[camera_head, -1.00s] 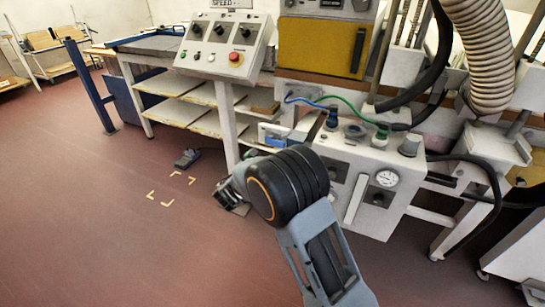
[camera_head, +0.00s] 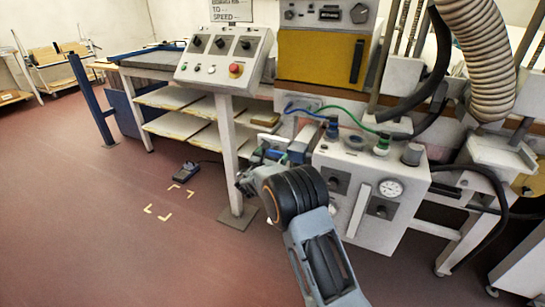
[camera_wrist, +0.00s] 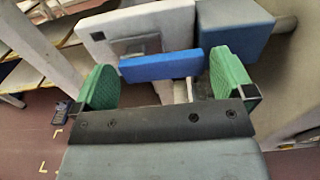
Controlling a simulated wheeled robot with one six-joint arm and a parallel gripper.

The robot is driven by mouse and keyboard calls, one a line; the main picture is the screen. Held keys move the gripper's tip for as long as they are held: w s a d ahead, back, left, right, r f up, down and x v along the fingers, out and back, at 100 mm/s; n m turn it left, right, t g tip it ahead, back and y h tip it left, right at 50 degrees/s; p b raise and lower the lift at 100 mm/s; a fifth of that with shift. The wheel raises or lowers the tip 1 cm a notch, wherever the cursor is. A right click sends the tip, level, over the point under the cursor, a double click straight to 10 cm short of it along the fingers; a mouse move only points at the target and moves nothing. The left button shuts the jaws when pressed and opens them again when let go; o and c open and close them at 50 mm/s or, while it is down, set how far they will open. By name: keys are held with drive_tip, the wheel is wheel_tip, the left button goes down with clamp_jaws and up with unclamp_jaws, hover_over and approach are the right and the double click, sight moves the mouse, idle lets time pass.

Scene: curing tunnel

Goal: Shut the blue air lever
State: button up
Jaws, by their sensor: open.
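The blue air lever (camera_wrist: 160,66) shows in the wrist view as a flat blue bar in front of a pale grey box (camera_wrist: 140,30). It lies across the picture, slightly tilted. My gripper (camera_wrist: 165,80) is open, with one green pad to the left of the lever and one to the right. Both pads appear apart from the bar. In the head view my gripper (camera_head: 264,160) is beside the left side of the grey pneumatic cabinet, where my wrist partly hides it and the lever is hard to make out.
The pneumatic cabinet (camera_head: 372,190) has a gauge, knobs and hoses on top. A control panel (camera_head: 222,60) with a red button stands above a shelved bench. A foot pedal (camera_head: 187,172) lies on the open floor.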

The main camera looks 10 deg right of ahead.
drive_tip(key=shift+w+d, duration=0.2)
drive_tip(key=shift+w, duration=0.05)
drive_tip(key=c, duration=1)
